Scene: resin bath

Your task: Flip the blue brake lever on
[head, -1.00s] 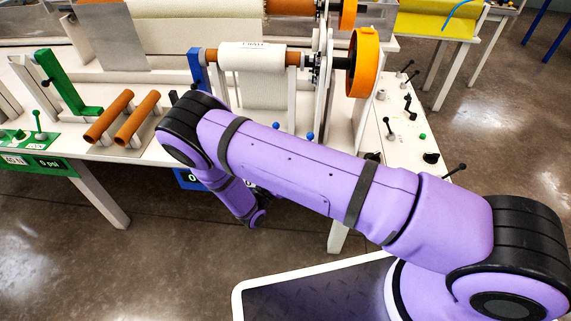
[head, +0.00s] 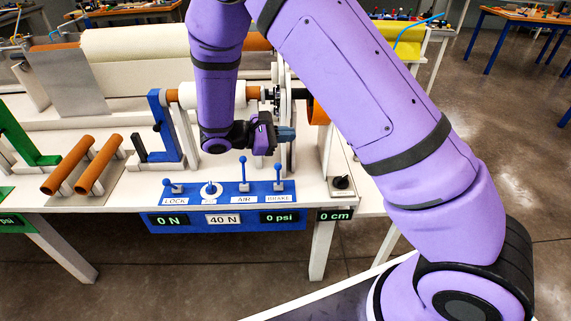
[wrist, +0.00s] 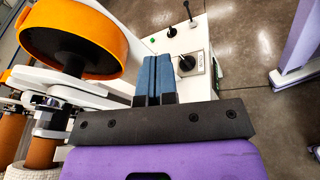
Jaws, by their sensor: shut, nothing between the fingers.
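The blue brake lever (head: 278,171) stands roughly upright, its ball on top, at the right end of the blue control panel (head: 259,187), above the BRAKE label. My gripper (head: 288,133) is above and behind the lever, apart from it, pointing right. Its blue fingers are shut together and empty. In the wrist view the shut fingers (wrist: 153,78) show at the centre; the brake lever is not visible there.
The blue AIR lever (head: 243,171) stands just left of the brake lever, with the LOCK lever (head: 170,184) farther left. A black knob (head: 341,182) is at the right. The orange wheel (wrist: 72,38) is close left of my fingers in the wrist view.

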